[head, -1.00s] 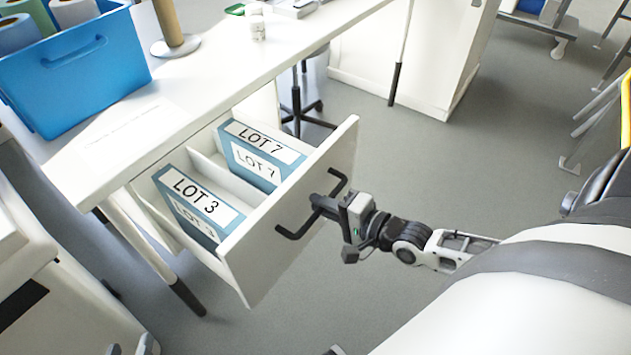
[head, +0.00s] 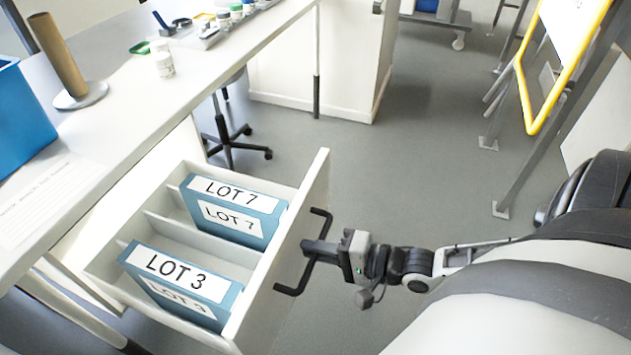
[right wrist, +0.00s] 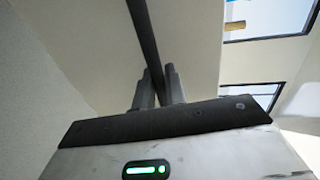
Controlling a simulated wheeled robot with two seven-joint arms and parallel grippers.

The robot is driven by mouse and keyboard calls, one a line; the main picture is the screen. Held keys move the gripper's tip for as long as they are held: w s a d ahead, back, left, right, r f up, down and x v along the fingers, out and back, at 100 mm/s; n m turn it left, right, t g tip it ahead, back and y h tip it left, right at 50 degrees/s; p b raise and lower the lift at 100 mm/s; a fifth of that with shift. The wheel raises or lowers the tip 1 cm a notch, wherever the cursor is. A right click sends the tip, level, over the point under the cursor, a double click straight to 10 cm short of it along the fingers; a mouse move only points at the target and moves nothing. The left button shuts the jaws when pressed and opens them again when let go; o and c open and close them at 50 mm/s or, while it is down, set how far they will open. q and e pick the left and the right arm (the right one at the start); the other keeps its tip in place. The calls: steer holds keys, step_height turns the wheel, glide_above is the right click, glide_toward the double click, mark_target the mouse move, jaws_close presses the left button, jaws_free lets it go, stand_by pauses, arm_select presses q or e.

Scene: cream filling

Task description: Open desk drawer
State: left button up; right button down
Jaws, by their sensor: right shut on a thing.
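The desk drawer (head: 262,318) is pulled well out from under the white desk (head: 120,125). Its white front carries a black bar handle (head: 289,290). Two blue boxes stand inside between white dividers: LOT 7 (head: 237,229) at the back and LOT 3 (head: 183,290) nearer. My right gripper (head: 308,247) is shut around the middle of the handle. In the right wrist view the black handle bar (right wrist: 141,28) runs down between the two fingers (right wrist: 158,90). My left gripper is not in view.
A blue bin (head: 22,120), a cardboard tube on a stand (head: 60,60) and small white bottles (head: 163,62) stand on the desk. A stool (head: 232,140) is beyond the drawer. A yellow-framed stand (head: 535,120) is at the right. Grey floor between is clear.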

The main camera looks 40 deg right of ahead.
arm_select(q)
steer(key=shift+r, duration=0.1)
arm_select(e)
steer(key=c, duration=1.5)
jaws_free()
steer(key=shift+c, duration=0.2)
